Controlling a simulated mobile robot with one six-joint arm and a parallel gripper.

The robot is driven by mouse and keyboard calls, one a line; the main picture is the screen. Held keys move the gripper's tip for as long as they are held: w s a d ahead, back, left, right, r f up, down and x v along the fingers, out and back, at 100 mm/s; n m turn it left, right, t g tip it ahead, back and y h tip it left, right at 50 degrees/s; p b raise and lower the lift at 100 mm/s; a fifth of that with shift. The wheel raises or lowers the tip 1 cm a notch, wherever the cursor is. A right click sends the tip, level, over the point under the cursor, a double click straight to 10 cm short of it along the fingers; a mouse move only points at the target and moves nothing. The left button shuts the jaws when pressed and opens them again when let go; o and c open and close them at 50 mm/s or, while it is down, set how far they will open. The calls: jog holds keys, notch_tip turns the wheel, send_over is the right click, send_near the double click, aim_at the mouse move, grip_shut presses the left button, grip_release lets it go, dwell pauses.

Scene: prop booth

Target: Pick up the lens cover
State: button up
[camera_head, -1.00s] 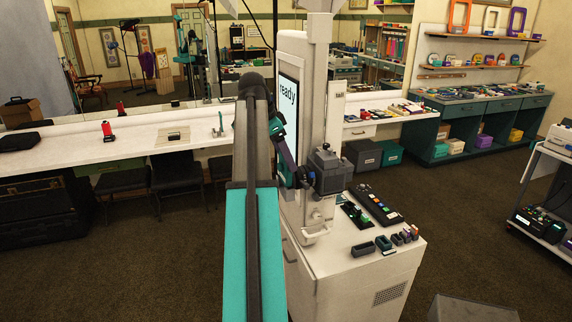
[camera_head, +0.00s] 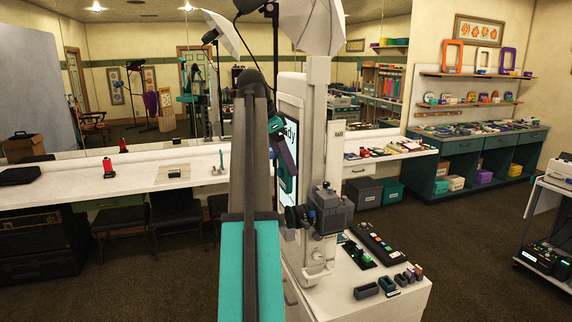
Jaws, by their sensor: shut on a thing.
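My gripper (camera_head: 287,190) shows just right of my dark upright arm link, at the left side of the grey camera (camera_head: 335,212) on the white booth column. It hangs a little above the camera's dark lens barrel (camera_head: 296,217), which points left. The gripper is small and partly hidden behind my arm. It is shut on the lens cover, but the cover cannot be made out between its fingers.
The white booth cabinet (camera_head: 385,305) carries small dark boxes and a button panel (camera_head: 374,242) below the camera. A booth screen (camera_head: 291,125) is close behind my gripper. A long white counter (camera_head: 120,192) runs behind on the left.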

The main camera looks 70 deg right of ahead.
jog(key=shift+r+p, duration=1.3)
jog(key=shift+r, duration=0.3)
jog(key=shift+s, duration=0.1)
